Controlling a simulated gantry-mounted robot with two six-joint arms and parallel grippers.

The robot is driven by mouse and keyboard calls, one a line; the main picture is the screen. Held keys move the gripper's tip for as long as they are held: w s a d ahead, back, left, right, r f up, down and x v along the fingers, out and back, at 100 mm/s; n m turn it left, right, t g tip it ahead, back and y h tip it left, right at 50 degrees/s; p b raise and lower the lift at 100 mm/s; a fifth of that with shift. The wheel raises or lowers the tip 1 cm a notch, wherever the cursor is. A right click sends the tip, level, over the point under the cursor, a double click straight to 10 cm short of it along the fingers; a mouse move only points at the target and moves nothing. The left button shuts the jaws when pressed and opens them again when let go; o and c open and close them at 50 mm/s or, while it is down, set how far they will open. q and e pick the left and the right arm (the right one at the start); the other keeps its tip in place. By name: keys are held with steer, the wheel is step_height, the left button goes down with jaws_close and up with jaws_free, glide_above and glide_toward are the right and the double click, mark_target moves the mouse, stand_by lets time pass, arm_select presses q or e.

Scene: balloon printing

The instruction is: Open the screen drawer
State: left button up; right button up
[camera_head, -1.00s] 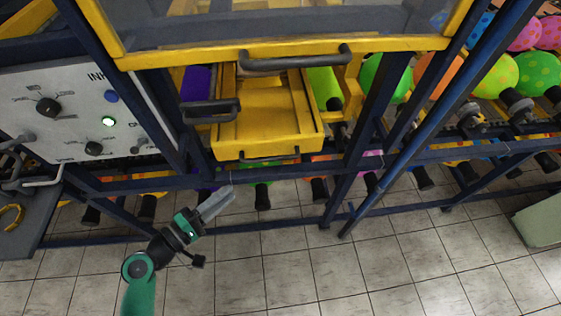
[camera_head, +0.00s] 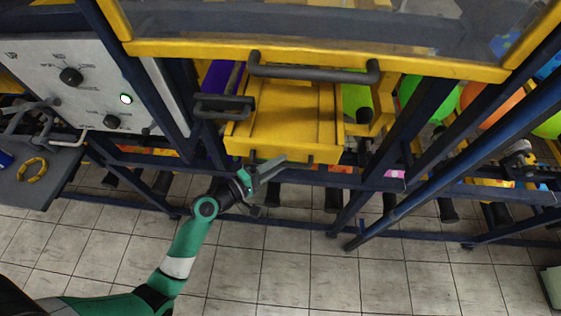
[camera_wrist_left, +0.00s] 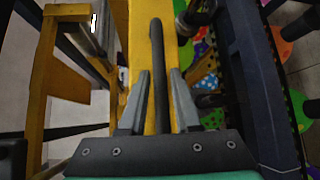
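The screen drawer (camera_head: 290,115) is a yellow tray in the frame at the centre of the head view, below a larger yellow-framed window panel. Its black handle on the front lip shows as a long dark bar in the left wrist view (camera_wrist_left: 157,55). My left gripper (camera_head: 270,172) is just below the drawer's front edge. In the left wrist view my left gripper (camera_wrist_left: 160,75) is open, its two grey fingers on either side of the handle bar with gaps visible. In the head view the gripper partly hides the handle. My right gripper is not in view.
A black handle (camera_head: 313,72) is on the panel above the drawer, and another (camera_head: 222,106) is to its left. A grey control panel (camera_head: 88,85) stands at left. Dark blue frame bars surround the drawer. The tiled floor (camera_head: 280,270) in front is clear.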

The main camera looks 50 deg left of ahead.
arm_select(q)
steer(key=shift+w, duration=0.5)
jaws_close()
stand_by(1.1)
